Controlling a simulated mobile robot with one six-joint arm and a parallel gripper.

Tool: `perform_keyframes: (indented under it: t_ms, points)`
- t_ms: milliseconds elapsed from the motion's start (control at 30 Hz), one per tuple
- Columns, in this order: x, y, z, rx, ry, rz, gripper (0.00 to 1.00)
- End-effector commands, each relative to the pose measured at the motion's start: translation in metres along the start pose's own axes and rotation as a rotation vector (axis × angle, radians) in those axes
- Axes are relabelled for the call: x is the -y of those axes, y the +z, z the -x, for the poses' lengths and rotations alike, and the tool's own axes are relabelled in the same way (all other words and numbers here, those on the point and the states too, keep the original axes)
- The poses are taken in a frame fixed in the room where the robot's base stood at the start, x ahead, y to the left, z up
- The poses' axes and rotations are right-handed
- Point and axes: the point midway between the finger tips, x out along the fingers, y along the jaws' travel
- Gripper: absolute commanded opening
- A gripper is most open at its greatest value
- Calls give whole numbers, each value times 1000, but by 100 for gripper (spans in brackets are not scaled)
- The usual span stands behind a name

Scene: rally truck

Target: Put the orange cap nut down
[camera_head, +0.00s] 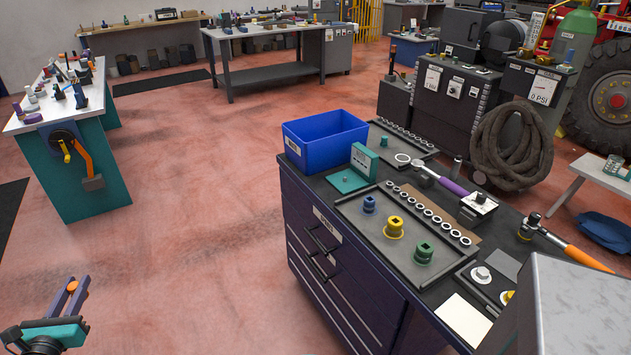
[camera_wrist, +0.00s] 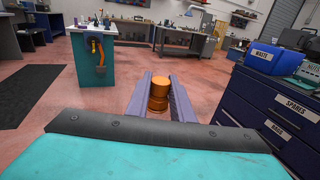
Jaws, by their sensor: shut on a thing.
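My gripper (camera_head: 71,295) is at the lower left of the head view, out over the open floor. Its two purple fingers are shut on the orange cap nut (camera_head: 73,286), of which only a small part shows there. In the wrist view the orange cap nut (camera_wrist: 158,97) sits upright between the fingers (camera_wrist: 159,95). It is held in the air, well apart from the dark drawer cabinet and from the teal bench.
The drawer cabinet (camera_head: 335,275) carries a blue bin (camera_head: 325,138), a grey tray (camera_head: 365,215) with blue, yellow and green sockets, and several tools. A white-topped teal bench (camera_head: 90,180) stands at the left. Open red floor (camera_head: 210,200) lies between them.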

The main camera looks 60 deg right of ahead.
Motion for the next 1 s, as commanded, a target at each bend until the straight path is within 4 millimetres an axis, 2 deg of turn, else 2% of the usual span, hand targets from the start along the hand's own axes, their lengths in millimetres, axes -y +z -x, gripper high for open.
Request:
perform_keyframes:
  t_ms: [267, 467, 700, 1000]
  points:
    - [41, 4, -53, 1, -87, -5, 0]
    - [81, 6, -96, 1, -164, -9, 0]
    - [135, 9, -142, 2, -254, -14, 0]
    - [209, 13, -191, 1, -367, -20, 0]
